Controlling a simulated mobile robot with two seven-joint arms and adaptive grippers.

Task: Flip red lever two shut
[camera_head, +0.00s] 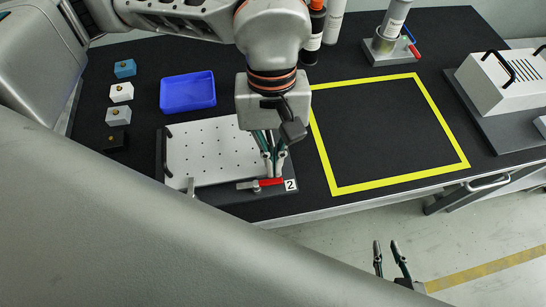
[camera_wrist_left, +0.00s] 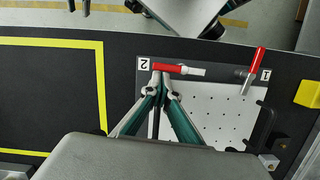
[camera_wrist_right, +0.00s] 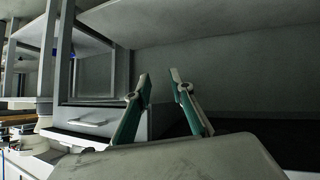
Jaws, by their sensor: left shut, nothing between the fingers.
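Red lever two (camera_head: 270,182) is at the front right corner of the white perforated plate (camera_head: 207,150), beside the "2" label (camera_head: 290,185). In the left wrist view its red handle (camera_wrist_left: 170,68) lies flat along the plate's edge, with a pale tip pointing right. My left gripper (camera_head: 272,174) is shut and empty, pointing down with its fingertips right at the handle; I cannot tell whether they touch it. It also shows in the left wrist view (camera_wrist_left: 161,80). My right gripper (camera_head: 386,246) is open and empty, off the table's front edge.
A second red lever (camera_wrist_left: 257,60) stands angled by the "1" label. A blue tray (camera_head: 188,91) and several small blocks (camera_head: 118,116) lie behind and left of the plate. The yellow-framed area (camera_head: 385,130) is clear. A drawer cabinet (camera_wrist_right: 95,123) shows in the right wrist view.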

